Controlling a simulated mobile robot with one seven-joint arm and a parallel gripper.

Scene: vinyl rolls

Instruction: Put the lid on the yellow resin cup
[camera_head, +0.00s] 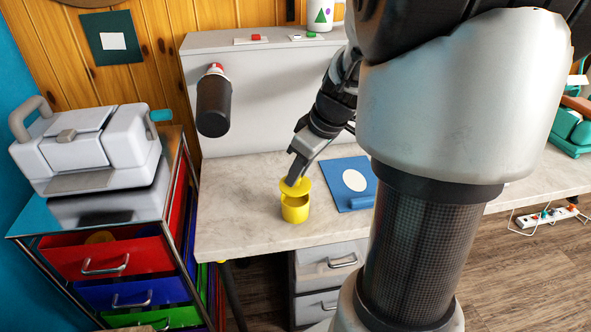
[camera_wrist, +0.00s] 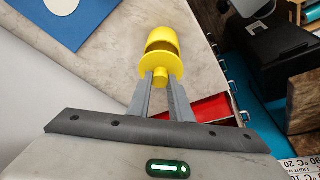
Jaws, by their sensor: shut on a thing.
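The yellow resin cup (camera_head: 295,210) stands upright on the table near its front edge. A yellow lid (camera_head: 297,185) is held just above the cup's mouth by my gripper (camera_head: 293,178), which comes down from the upper right. In the wrist view my gripper (camera_wrist: 160,78) is shut on the lid's knob, and the lid (camera_wrist: 161,64) shows as a round disc. The cup (camera_wrist: 162,40) is just beyond it, with a dark gap showing between them. The lid does not look seated on the cup.
A blue mat (camera_head: 350,178) with a white oval lies right of the cup. A black bottle (camera_head: 214,105) is mounted on the grey panel behind. A drawer cart (camera_head: 110,250) with a white machine (camera_head: 90,150) stands left. Bare marble tabletop (camera_head: 240,200) lies left of the cup.

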